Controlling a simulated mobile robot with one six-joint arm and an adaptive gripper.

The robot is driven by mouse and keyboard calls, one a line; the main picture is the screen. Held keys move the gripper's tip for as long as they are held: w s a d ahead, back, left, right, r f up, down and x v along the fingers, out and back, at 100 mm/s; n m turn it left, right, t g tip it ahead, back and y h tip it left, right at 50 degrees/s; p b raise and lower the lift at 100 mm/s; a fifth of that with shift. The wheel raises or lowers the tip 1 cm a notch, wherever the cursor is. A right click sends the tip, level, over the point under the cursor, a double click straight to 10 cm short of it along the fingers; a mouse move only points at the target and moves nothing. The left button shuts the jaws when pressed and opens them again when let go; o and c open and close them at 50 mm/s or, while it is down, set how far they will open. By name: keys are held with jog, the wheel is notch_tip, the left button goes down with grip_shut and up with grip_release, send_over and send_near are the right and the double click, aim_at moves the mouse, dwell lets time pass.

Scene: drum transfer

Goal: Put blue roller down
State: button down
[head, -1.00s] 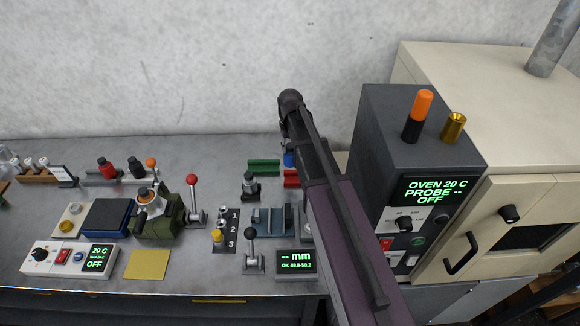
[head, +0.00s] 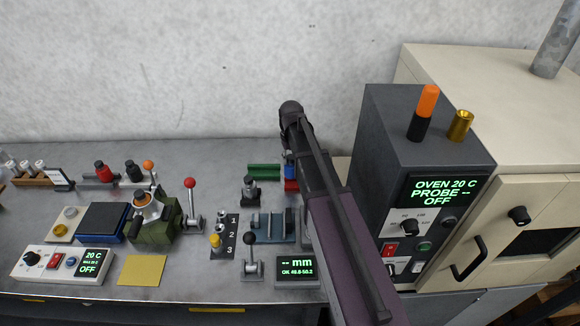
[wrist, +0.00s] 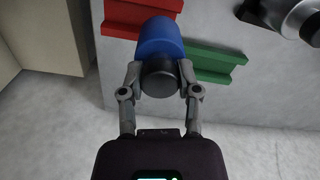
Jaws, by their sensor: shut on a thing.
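The blue roller (wrist: 160,38), with a black end (wrist: 159,78), is between my gripper's fingers (wrist: 160,70) in the wrist view. The fingers are shut on it near the black end. The roller overlaps the right end of the red rack (wrist: 118,18); I cannot tell whether they touch. The green rack (wrist: 215,62) lies to the right, apart from the fingers. In the head view a small part of the blue roller (head: 289,170) shows just above the red rack (head: 291,185). My arm hides most of both, and the gripper itself.
The green rack (head: 264,171) and a black-knobbed device (head: 250,189) stand left of my arm. A gauge with a display (head: 297,270) is nearer the front. The dark oven control box (head: 405,150) stands close on the right. The wall is behind the bench.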

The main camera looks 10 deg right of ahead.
aim_at(291, 165)
jog(key=shift+f+b, duration=1.35)
jog(key=shift+f, duration=0.3)
jog(key=shift+f, duration=0.1)
jog(key=shift+c, duration=1.6)
grip_release()
jog(key=shift+r, duration=0.2)
notch_tip(291, 165, up, 12)
jog(key=p, duration=1.2)
jog(key=s, duration=2)
jog(key=shift+s+a+m, duration=0.2)
jog(key=shift+m, duration=0.2)
